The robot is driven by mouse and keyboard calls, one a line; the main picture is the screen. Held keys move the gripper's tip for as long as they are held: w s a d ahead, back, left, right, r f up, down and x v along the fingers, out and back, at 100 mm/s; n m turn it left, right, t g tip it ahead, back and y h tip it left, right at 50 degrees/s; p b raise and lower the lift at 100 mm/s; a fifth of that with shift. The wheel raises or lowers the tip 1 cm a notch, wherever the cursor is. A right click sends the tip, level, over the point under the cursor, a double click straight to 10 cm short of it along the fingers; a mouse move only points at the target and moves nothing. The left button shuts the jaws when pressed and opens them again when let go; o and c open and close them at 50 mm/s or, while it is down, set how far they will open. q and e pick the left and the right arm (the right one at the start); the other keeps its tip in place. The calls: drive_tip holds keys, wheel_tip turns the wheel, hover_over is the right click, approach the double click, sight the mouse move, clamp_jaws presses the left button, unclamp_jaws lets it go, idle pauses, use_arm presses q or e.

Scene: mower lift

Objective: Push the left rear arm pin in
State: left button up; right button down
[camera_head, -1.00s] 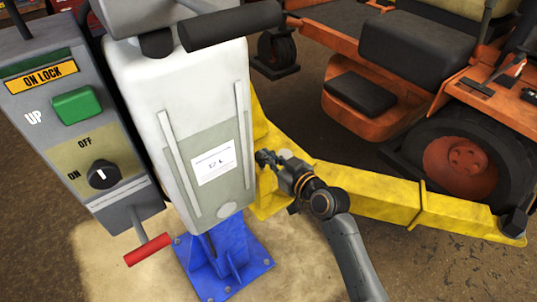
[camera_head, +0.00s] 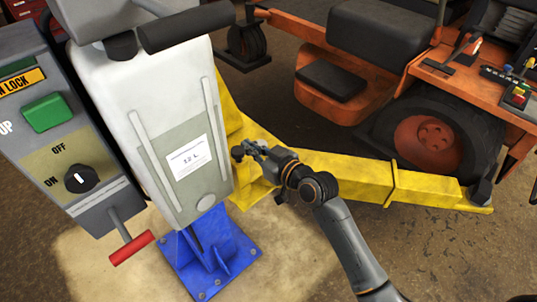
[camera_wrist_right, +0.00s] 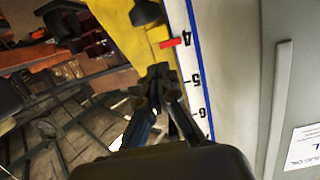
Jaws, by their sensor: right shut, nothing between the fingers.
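My right gripper (camera_head: 243,151) is shut and empty, beside the right edge of the white lift column (camera_head: 150,95) and in front of the yellow lift arm (camera_head: 345,178). In the right wrist view its closed fingertips (camera_wrist_right: 160,72) lie near the yellow metal (camera_wrist_right: 120,25) and a numbered scale (camera_wrist_right: 192,75); I cannot tell if they touch. A black part (camera_wrist_right: 146,13) sits against the yellow metal; I cannot tell whether it is the arm pin. No pin shows clearly in the head view, where the gripper covers part of the yellow arm's inner end. My left gripper is not in view.
A grey control box (camera_head: 70,150) with a green button, a knob and a red-handled lever (camera_head: 132,248) stands at the left. A blue foot (camera_head: 213,255) carries the column. An orange mower (camera_head: 335,75) stands behind the yellow arm. The floor at front right is clear.

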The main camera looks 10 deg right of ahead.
drive_tip(key=b+v, duration=0.1)
drive_tip(key=v, duration=0.5)
drive_tip(key=shift+s+d, duration=0.2)
drive_tip(key=shift+w, duration=0.1)
